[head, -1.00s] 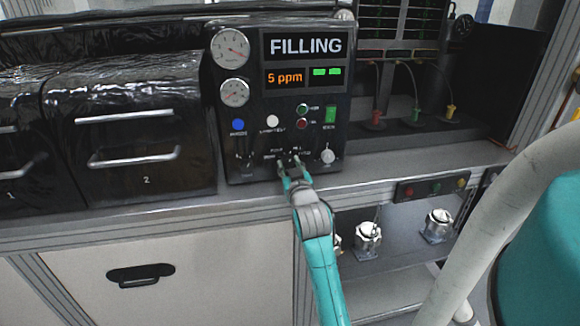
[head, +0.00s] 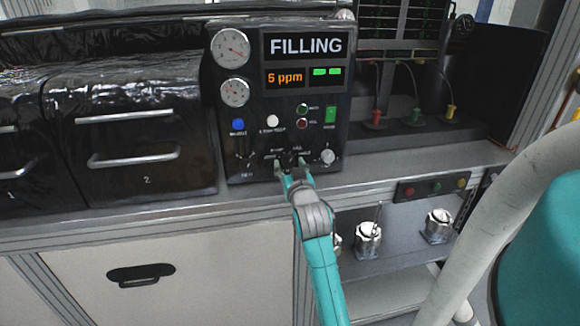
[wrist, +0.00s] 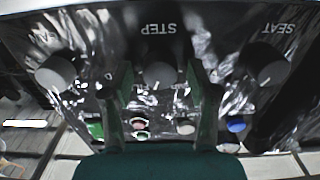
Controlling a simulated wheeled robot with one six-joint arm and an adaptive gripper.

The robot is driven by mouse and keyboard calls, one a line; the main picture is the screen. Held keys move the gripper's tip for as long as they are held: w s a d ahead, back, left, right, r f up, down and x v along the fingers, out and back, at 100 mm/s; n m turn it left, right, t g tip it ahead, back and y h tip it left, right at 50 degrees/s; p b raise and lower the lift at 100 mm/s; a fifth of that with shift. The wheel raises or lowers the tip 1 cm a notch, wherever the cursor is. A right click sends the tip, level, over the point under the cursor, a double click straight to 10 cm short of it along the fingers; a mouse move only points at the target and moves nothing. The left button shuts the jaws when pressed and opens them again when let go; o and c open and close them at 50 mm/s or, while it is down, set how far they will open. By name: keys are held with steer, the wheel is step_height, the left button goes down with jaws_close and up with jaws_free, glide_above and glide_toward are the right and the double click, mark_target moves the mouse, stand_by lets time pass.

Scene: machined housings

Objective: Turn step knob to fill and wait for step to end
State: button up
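The control panel (head: 255,105) is a black box with a display (head: 305,46) reading FILLING and an orange readout (head: 285,77) of 5 ppm with green bars. My gripper (head: 291,166) is at the panel's lower middle, over this knob. In the wrist view its two dark green fingers (wrist: 162,98) stand apart on either side of the knob, with visible gaps. The fingers hide part of the panel in the head view, and I cannot read the knob's setting.
Other knobs (wrist: 56,73) and the SEAT knob (wrist: 272,71) flank the step knob. Blue and white buttons (head: 238,125), small red and green lights and a green switch (head: 330,115) sit above. Black drawers (head: 140,130) stand left; metal fittings (head: 368,240) are on a shelf below right.

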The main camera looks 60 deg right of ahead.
steer(key=v, duration=1.2)
stand_by(0.6)
steer(key=s+a+f+n+t+y, duration=0.2)
steer(key=a+f+n+y, duration=0.15)
steer(key=a+f, duration=0.6)
steer(key=s+a+f+n+t+y, duration=0.15)
steer(key=a+f+y, duration=0.35)
steer(key=a, duration=0.8)
steer(key=s+a+f+n+y, duration=0.2)
steer(key=s+a, duration=0.4)
steer(key=s, duration=0.3)
steer(key=s+a+f+n+y, duration=0.2)
steer(key=s+a+y, duration=0.1)
steer(key=s+a, duration=0.4)
steer(key=shift+s+f+n, duration=0.35)
steer(key=shift+s+n, duration=0.05)
steer(key=shift+s, duration=1.25)
